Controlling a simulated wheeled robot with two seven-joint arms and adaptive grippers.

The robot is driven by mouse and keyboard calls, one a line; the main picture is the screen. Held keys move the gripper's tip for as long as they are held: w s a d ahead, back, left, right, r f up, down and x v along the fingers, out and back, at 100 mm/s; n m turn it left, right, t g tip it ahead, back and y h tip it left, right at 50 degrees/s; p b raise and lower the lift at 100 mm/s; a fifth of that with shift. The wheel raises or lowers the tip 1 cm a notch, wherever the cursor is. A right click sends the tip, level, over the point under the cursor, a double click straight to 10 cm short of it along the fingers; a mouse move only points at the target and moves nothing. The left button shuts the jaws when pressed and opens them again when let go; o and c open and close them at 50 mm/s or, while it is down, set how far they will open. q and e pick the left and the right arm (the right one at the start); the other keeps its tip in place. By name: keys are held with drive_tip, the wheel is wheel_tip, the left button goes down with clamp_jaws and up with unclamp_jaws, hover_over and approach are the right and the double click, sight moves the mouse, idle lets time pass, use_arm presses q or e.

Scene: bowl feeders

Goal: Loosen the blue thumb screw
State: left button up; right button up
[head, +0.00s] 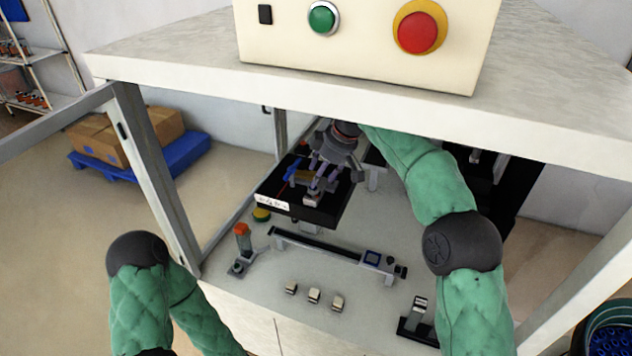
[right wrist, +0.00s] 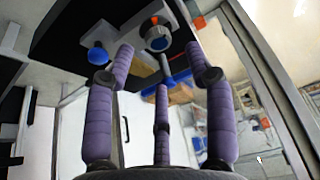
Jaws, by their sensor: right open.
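My right gripper (head: 318,190) reaches in under the white top, its purple fingers over a black feeder box (head: 325,213). In the right wrist view its fingers (right wrist: 158,62) are spread apart with nothing between them. A blue part (head: 293,168) stands on the box just left of the fingers in the head view. I cannot tell which is the thumb screw. My left gripper is out of view.
A control box (head: 365,45) with green and red buttons sits on the white top (head: 180,60). A rail (head: 315,245), an orange-capped post (head: 242,235) and small metal blocks (head: 314,296) stand on the grey deck. Frame posts (head: 150,170) border the opening.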

sight(316, 188)
drive_tip(key=shift+b+x, duration=1.4)
drive_tip(key=shift+x, duration=0.85)
drive_tip(key=shift+s+d, duration=0.15)
clamp_jaws()
